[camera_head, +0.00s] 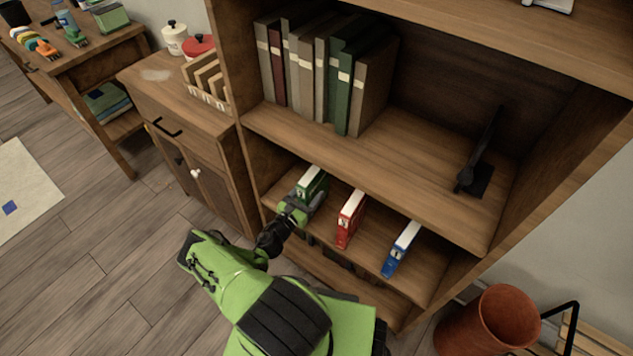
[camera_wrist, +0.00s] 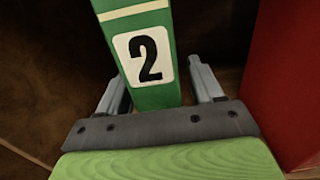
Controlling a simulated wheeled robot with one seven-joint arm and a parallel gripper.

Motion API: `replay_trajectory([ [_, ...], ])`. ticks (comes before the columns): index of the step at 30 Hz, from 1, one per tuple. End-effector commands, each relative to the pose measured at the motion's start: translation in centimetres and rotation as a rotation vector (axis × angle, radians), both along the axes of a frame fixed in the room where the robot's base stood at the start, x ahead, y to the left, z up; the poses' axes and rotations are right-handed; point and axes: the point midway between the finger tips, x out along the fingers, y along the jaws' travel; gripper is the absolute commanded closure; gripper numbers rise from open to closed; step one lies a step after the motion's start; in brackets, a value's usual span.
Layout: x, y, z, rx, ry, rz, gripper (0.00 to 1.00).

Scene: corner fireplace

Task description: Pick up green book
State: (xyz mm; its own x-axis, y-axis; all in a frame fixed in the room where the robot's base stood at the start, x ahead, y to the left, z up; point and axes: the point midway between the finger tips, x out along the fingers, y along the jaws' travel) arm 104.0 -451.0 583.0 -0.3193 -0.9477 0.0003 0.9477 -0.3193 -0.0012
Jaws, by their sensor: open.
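The green book (camera_head: 311,184) stands upright on the middle shelf of the bookcase, at the left of a row of three books. In the wrist view its green spine (camera_wrist: 155,92) carries a white label with a black "2". My gripper (camera_head: 297,208) is at the front of this book. In the wrist view my gripper (camera_wrist: 163,85) is open, with one finger on each side of the spine. Small gaps seem to show beside the fingers; contact cannot be told. The book's rear part is hidden.
A red book (camera_head: 349,219) stands close to the right, also in the wrist view (camera_wrist: 287,80). A blue book (camera_head: 402,249) stands farther right. The upper shelf (camera_head: 425,165) overhangs them and holds several larger books (camera_head: 301,70). A cabinet (camera_head: 190,150) stands left.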

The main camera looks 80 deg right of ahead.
Motion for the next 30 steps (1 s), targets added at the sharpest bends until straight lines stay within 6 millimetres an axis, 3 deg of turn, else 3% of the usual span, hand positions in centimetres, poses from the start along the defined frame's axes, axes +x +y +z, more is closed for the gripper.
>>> replay_trajectory([
  [8,-0.3,-0.3,-0.1,0.001,0.000,0.003,0.34],
  [21,-0.2,-0.3,0.1,-0.003,0.001,0.003,0.96],
  [27,-0.2,-0.3,0.2,-0.003,0.001,0.003,0.96],
  [30,-0.2,-0.3,1.6,-0.003,0.003,0.004,0.96],
])
